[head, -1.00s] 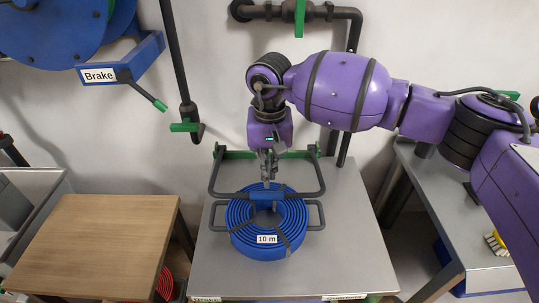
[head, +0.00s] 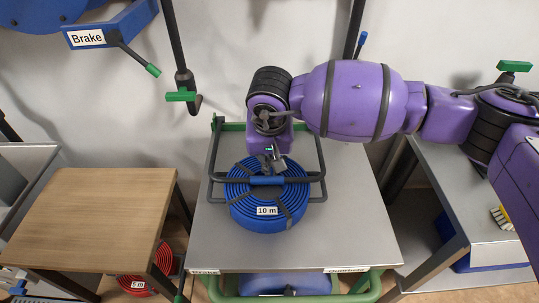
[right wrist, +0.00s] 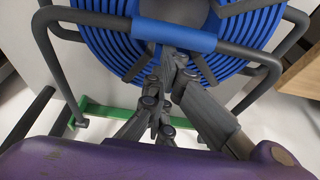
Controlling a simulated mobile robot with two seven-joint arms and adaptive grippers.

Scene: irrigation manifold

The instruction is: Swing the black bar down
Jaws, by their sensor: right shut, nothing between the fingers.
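The black bar (head: 305,179) is a dark frame with a blue sleeve (head: 267,181) on its crosspiece. Its side legs run back to a green bracket at the table's rear. The crosspiece lies across the coiled blue hose (head: 243,212), labelled 10 m; I cannot tell whether they touch. My right gripper (head: 275,166) is shut and empty, right behind the sleeve. In the right wrist view its fingertips (right wrist: 172,58) are at the sleeve (right wrist: 173,35), seemingly against it, with the coil beyond. My left gripper is not in view.
The grey metal table (head: 330,235) has bare room in front of and right of the coil. A wooden table (head: 95,215) stands left. A metal bench (head: 490,215) with a brush stands right. The Brake lever (head: 135,55) and a green-handled pipe (head: 180,95) are at upper left.

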